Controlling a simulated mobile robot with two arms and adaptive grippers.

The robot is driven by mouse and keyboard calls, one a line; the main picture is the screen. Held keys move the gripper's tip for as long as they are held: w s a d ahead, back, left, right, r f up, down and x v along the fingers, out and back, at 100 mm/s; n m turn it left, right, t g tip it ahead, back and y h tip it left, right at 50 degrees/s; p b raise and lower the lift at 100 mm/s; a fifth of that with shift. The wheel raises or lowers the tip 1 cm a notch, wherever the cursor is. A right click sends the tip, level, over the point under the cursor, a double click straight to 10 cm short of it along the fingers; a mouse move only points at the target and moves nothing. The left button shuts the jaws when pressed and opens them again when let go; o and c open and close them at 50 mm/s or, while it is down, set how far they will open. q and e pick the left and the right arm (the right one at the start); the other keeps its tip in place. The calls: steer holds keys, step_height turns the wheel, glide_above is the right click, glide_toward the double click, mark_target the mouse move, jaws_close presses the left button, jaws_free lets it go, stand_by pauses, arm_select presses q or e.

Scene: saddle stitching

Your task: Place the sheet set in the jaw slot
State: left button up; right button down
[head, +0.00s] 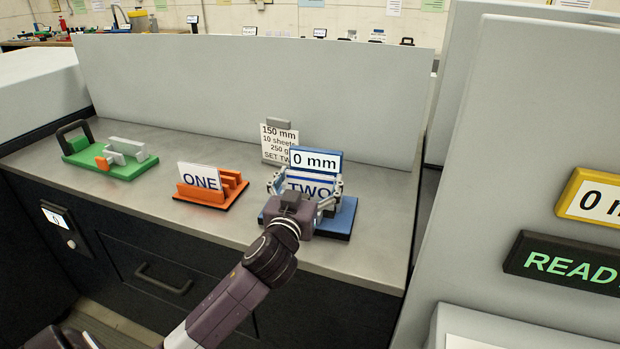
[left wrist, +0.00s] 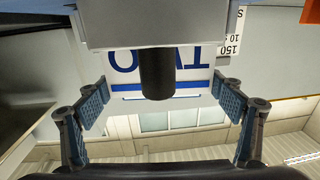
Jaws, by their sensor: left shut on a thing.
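The sheet set marked TWO (head: 307,186) is a white card with blue print and a blue stripe. It stands at the blue base (head: 336,220) on the bench, below a "0 mm" display (head: 315,160). My left gripper (head: 306,184) is shut on it, one finger at each side edge. In the left wrist view the sheet set (left wrist: 195,78) appears upside down between the finger pads (left wrist: 160,88). Its lower part is hidden by my wrist in the head view. A green fixture (head: 112,160) with grey upright plates and a black handle stands at the left. My right gripper is out of view.
An orange rack (head: 212,195) holds a card marked ONE (head: 199,177). A sign (head: 278,140) reading 150 mm, 10 sheets, SET TWO stands behind the blue base. A tall grey panel (head: 250,80) closes the bench's back. Bare bench lies between green fixture and orange rack.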

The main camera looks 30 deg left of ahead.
arm_select(q)
steer(key=shift+f, duration=0.15)
steer(key=o, duration=1.1)
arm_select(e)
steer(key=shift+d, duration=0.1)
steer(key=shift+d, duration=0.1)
arm_select(q)
steer(key=shift+r, duration=0.2)
steer(key=shift+s+d+f, duration=0.1)
steer(key=shift+s, duration=0.2)
steer(key=v, duration=1.1)
steer(key=shift+s, duration=0.2)
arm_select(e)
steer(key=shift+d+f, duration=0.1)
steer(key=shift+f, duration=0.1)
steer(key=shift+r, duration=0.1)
